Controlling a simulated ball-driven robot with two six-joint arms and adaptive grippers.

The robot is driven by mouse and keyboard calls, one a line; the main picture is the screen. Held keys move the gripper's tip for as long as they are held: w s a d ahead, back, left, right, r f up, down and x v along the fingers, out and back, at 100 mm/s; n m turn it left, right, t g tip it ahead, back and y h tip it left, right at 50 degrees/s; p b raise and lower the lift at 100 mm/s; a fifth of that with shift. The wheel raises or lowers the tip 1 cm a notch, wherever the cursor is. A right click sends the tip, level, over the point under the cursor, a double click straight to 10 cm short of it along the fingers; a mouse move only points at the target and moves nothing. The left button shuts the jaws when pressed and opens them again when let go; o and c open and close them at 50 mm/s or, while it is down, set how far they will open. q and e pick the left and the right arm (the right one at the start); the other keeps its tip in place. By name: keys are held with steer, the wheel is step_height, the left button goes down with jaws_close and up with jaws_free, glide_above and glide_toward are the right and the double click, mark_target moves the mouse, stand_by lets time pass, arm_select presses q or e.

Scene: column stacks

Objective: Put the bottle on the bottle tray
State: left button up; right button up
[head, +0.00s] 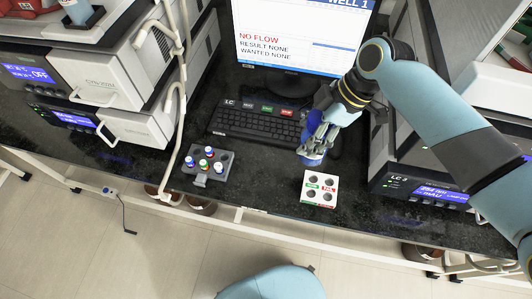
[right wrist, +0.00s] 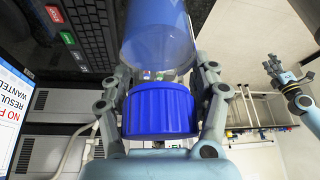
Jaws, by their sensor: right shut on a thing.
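My right gripper (head: 318,140) is shut on the blue bottle (head: 312,158), above the dark bench between the keyboard and the white vial block. In the right wrist view, the fingers of my right gripper (right wrist: 168,95) close around the ribbed blue cap, and the clear blue bottle body (right wrist: 157,35) extends away beyond it. Most of the bottle is hidden by the gripper in the head view. My left gripper (right wrist: 274,70) shows small in the right wrist view, away from the bottle; its opening is unclear. I cannot surely identify the bottle tray.
A grey vial rack (head: 188,166) with several capped vials and a white four-hole block (head: 320,188) stand at the bench front. The keyboard (head: 258,122) and monitor (head: 300,35) are behind. Instrument stacks (head: 130,65) flank the bench; a light-blue container (head: 80,10) shows on top at left.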

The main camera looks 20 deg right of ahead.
steer(key=w+a+f+b, duration=0.1)
steer(key=a+f+b, duration=0.2)
steer(key=b, duration=0.1)
steer(key=w+a+f+b, duration=0.1)
steer(key=a+f+b, duration=0.2)
steer(key=a+f, duration=0.1)
steer(key=w+a+f+b, duration=0.1)
steer(key=a+f+b, duration=0.3)
steer(key=shift+w+b, duration=0.25)
steer(key=shift+b, duration=0.1)
arm_select(q)
step_height(320, 180, down, 12)
steer(key=s, duration=0.2)
steer(key=shift+s+a+r, duration=0.25)
steer(key=shift+s+a, duration=0.05)
steer(key=shift+s, duration=0.05)
arm_select(e)
steer(key=shift+r, duration=0.2)
steer(key=shift+f, duration=0.1)
arm_select(q)
steer(key=shift+w+a, duration=0.1)
steer(key=shift+w, duration=0.05)
arm_select(e)
steer(key=o, duration=1.6)
